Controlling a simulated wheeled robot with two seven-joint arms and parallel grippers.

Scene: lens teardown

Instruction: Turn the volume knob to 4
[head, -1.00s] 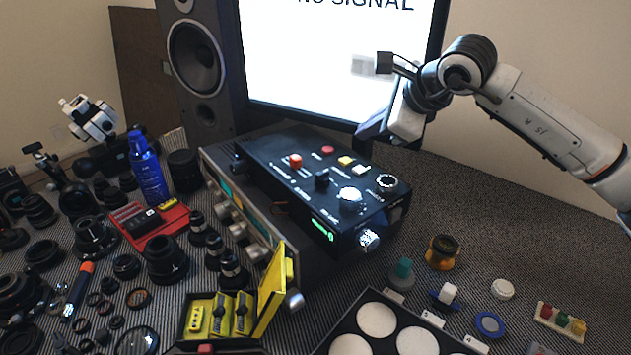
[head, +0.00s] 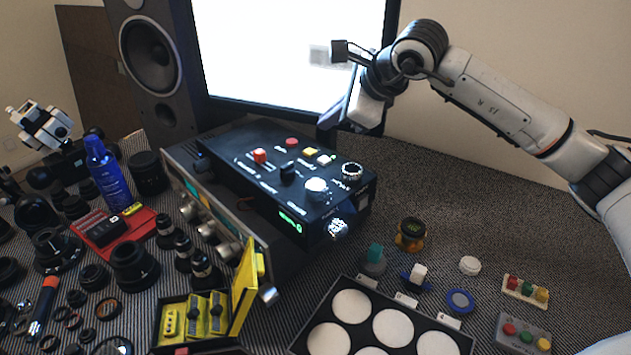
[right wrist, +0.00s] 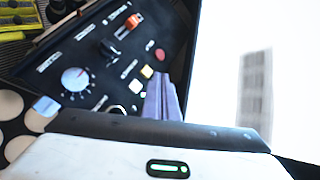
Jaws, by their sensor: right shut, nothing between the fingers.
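A black control box (head: 235,166) lies on top of a grey device in the middle of the head view. On its top are a silver-white knob (head: 316,187) and a dark ring-shaped knob (head: 352,171). The white knob also shows in the right wrist view (right wrist: 75,80), inside a ring of scale marks with a small red mark; the numbers are too small to read. A silver knob (head: 338,228) is on the box's front. My right gripper (head: 333,118) is shut and empty, above the box's far right side, apart from the knobs. My left gripper is out of view.
A bright monitor (head: 290,50) and a speaker (head: 150,58) stand behind the box. Lenses and a blue bottle (head: 107,175) crowd the left. A black tray (head: 322,322) with white discs and several small parts lie in front right. Bare cloth lies right of the box.

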